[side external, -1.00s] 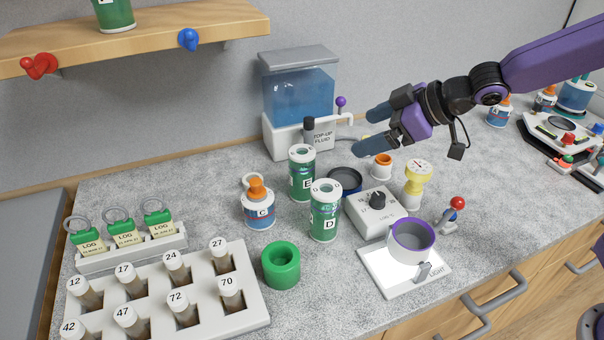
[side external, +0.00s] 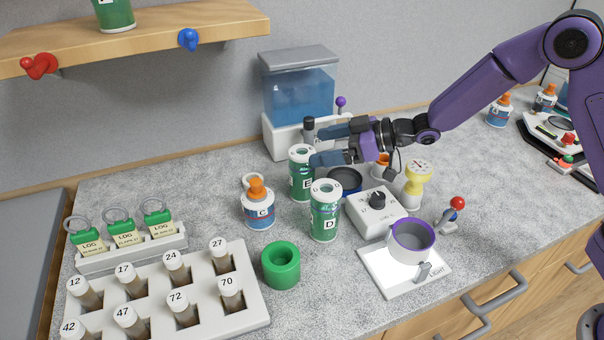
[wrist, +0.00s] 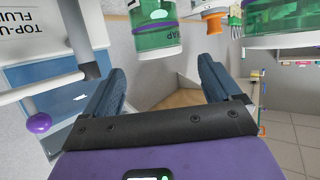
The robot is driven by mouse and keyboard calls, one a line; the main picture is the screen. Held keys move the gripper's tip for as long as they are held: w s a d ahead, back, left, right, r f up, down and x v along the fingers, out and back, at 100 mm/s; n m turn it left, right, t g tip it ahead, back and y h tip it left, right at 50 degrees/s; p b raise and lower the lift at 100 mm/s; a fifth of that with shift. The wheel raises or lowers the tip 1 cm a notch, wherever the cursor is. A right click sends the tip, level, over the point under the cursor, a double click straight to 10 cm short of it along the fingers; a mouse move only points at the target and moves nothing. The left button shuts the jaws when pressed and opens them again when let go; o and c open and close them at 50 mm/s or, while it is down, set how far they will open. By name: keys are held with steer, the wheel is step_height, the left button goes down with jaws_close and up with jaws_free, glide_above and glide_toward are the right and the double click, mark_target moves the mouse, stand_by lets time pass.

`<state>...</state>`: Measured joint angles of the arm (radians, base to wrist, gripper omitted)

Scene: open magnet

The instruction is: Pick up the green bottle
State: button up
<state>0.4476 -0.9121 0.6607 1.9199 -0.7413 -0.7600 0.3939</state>
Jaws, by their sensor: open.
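Two green bottles with white labels stand upright on the speckled counter: bottle E (side external: 303,181) and, in front of it, bottle D (side external: 325,222). My gripper (side external: 315,147) is open, its blue fingers level with the upper part of bottle E and just to its right. The fingers partly cover bottle E's right side. In the wrist view the gap between my fingers (wrist: 158,88) is empty. A translucent green bottle (wrist: 157,38) shows beyond the fingertips, and another green one (wrist: 280,28) is at upper right; I cannot tell which is E or D.
The top-up fluid tank (side external: 299,95) stands behind bottle E. Orange-capped bottle C (side external: 258,210), a dark round dish (side external: 346,181), a white knob box (side external: 375,212) and a green ring cup (side external: 281,265) are close by. A shelf (side external: 150,38) overhangs the upper left.

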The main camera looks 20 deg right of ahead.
mark_target(305, 151)
steer(key=shift+w+a+f, duration=0.15)
steer(key=shift+a+f, duration=0.1)
steer(key=shift+f, duration=0.25)
steer(key=shift+x, duration=3.5)
steer(key=shift+r, duration=0.15)
jaws_close()
